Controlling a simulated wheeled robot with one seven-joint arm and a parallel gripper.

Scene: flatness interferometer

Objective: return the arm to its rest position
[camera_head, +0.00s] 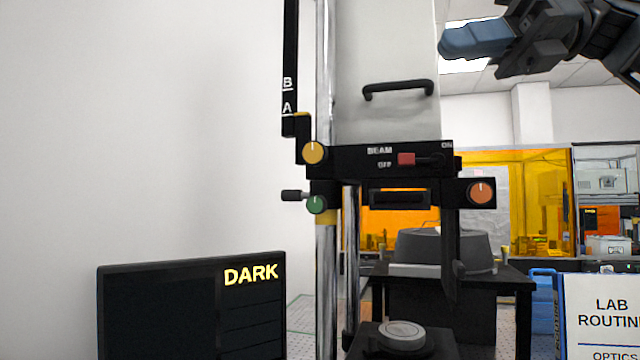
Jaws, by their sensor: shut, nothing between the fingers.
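My gripper (446,46) is at the upper right, high up, with its blue fingertips pointing left. The fingers are together with nothing between them. It is to the right of the tall grey housing of the interferometer (388,118), near its right edge in the picture. I cannot tell the gap in depth. Part of my arm (615,30) runs out of the frame at the upper right.
The interferometer carries a black handle (398,88), a red beam switch (406,159), and yellow (313,152), green (316,204) and orange (481,192) knobs. A monitor (190,330) reads DARK. A lab routine sign (602,310) stands at lower right.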

